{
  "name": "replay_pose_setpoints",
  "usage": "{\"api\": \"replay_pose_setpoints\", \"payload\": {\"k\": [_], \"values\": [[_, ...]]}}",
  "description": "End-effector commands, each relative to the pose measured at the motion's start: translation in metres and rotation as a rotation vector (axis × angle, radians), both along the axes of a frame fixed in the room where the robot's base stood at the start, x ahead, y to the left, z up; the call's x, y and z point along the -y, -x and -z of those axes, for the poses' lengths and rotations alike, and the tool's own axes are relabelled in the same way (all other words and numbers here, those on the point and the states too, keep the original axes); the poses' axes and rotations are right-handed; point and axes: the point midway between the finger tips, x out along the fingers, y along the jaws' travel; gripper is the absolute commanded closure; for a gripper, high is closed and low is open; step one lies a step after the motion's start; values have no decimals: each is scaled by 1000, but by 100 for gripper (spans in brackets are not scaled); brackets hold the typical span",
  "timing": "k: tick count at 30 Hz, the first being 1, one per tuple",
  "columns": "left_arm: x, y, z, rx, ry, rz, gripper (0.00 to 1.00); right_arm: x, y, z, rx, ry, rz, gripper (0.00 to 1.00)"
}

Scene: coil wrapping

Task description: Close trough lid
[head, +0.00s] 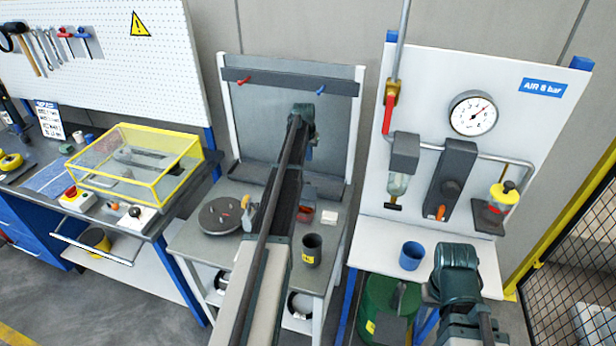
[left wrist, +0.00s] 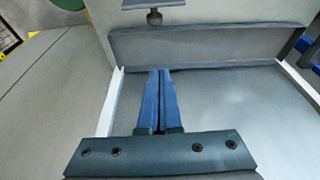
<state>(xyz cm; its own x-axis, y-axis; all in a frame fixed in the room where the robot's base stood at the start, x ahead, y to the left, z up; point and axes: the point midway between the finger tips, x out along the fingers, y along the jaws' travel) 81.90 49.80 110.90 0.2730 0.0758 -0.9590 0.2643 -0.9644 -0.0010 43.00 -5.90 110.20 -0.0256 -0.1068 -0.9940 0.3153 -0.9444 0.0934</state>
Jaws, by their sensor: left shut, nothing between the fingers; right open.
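A long dark grey trough-like piece (head: 326,188) runs along the foot of the upright grey panel on the middle bench. I cannot clearly make out a lid on it. My left gripper (head: 309,154) is in front of that panel, above the bench, with its blue fingers shut and empty. In the left wrist view the shut fingers (left wrist: 160,74) point over a plain grey surface towards a grey bar (left wrist: 210,43). Contact cannot be told. My left arm hides part of the bench. My right gripper (head: 457,262) is low at the right; its fingers are hard to make out.
The middle bench holds a dark round disc (head: 222,215) and a dark cup (head: 312,250). A yellow-framed clear box (head: 136,165) stands on the left bench. A blue cup (head: 411,256) stands on the right bench, above a green drum (head: 376,305).

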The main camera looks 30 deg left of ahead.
Motion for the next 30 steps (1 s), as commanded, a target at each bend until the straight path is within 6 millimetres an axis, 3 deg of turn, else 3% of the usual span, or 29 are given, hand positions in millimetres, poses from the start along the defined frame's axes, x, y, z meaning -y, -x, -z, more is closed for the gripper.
{"api": "replay_pose_setpoints", "payload": {"k": [11, 30], "values": [[0, -3, 14, 0, 0, 1, 100, 0, 0, 13, 0, 0, -2, 50], [-6, -26, 99, 0, -1, 2, 100, 0, 0, 98, 0, 3, -13, 50]]}}
